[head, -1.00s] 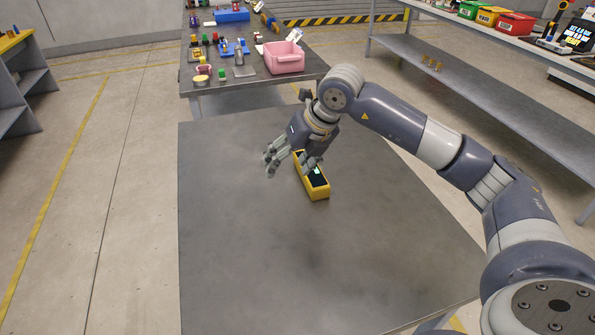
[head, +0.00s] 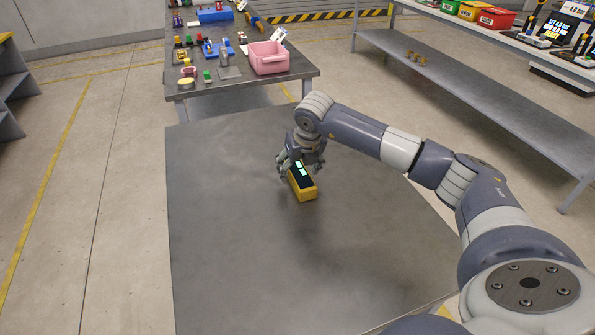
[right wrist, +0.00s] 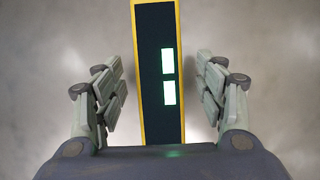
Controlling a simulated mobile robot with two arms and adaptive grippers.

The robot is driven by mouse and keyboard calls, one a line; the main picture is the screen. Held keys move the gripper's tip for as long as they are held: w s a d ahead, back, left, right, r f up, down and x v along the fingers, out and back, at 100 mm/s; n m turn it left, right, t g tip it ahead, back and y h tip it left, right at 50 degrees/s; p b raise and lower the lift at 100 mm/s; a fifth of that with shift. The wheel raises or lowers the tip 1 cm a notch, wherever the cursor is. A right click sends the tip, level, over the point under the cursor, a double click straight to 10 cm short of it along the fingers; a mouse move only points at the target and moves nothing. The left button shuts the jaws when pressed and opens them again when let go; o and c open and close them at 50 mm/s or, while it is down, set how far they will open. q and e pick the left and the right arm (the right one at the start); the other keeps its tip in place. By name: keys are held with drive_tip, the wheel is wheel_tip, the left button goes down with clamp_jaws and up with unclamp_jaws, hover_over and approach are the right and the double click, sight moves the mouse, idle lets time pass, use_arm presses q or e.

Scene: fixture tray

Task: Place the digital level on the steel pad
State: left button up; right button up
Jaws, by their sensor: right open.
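The digital level (head: 303,191) is a yellow bar with a black top and lit green displays. It lies on the bare grey near table. My right gripper (head: 301,171) is open at the level's far part, with a finger on each side. In the right wrist view the level (right wrist: 158,110) runs between the open fingers, with a gap on both sides. A flat grey square plate on the far table looks like the steel pad (head: 229,73). My left gripper is not in view.
The far table (head: 205,104) also holds a pink bin (head: 268,58), a blue block (head: 215,15) and several small parts. The near table (head: 230,260) is clear around the level. A shelf bench (head: 480,110) stands at the right.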

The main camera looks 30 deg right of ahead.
drive_tip(key=shift+x, duration=0.8)
drive_tip(key=shift+r, duration=0.1)
drive_tip(key=c, duration=1.4)
